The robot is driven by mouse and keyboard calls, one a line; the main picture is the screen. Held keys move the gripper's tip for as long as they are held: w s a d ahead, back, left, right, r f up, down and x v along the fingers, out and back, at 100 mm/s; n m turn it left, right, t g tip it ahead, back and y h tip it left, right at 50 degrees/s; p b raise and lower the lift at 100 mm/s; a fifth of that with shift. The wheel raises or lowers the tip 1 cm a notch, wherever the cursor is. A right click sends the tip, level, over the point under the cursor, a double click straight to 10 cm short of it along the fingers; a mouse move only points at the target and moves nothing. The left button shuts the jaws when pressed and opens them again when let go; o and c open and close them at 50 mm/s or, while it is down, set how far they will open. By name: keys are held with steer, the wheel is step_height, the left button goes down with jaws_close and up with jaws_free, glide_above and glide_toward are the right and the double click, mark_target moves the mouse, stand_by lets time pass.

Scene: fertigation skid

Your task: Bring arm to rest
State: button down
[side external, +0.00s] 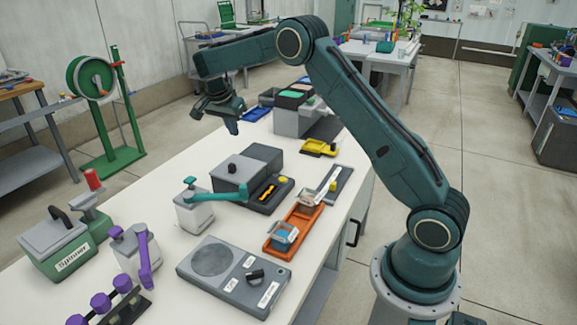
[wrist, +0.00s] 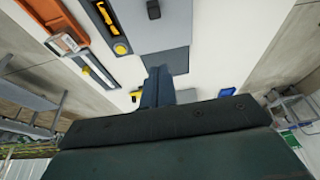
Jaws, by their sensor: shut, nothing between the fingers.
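My gripper (side external: 232,126) hangs from my raised arm over the far left part of the white bench (side external: 165,243). It points down and is well above the bench top, with nothing in it. In the wrist view the fingers of my gripper (wrist: 158,72) are together at the middle. A grey unit with a black knob (side external: 240,167) stands nearer on the bench than my gripper. It also shows at the top of the wrist view (wrist: 165,25).
The air around my gripper is clear.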

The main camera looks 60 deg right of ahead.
steer(key=s+a+r+n+t+y, duration=0.1)
steer(key=s+a+r+n+t, duration=0.1)
steer(key=s+a+r+n, duration=0.45)
steer(key=s+a+r+n+t, duration=0.1)
steer(key=s+a+r+n, duration=0.15)
steer(key=s+r, duration=0.65)
steer(key=s+a+f+n+t+y, duration=0.1)
steer(key=s+a+n, duration=0.3)
steer(key=s, duration=0.7)
steer(key=s+a+f+n+t+y, duration=0.1)
steer(key=s+a+n, duration=0.3)
steer(key=s, duration=0.7)
steer(key=shift+a+f+n+y, duration=0.4)
steer(key=shift+a+f, duration=0.2)
steer(key=shift+a, duration=0.3)
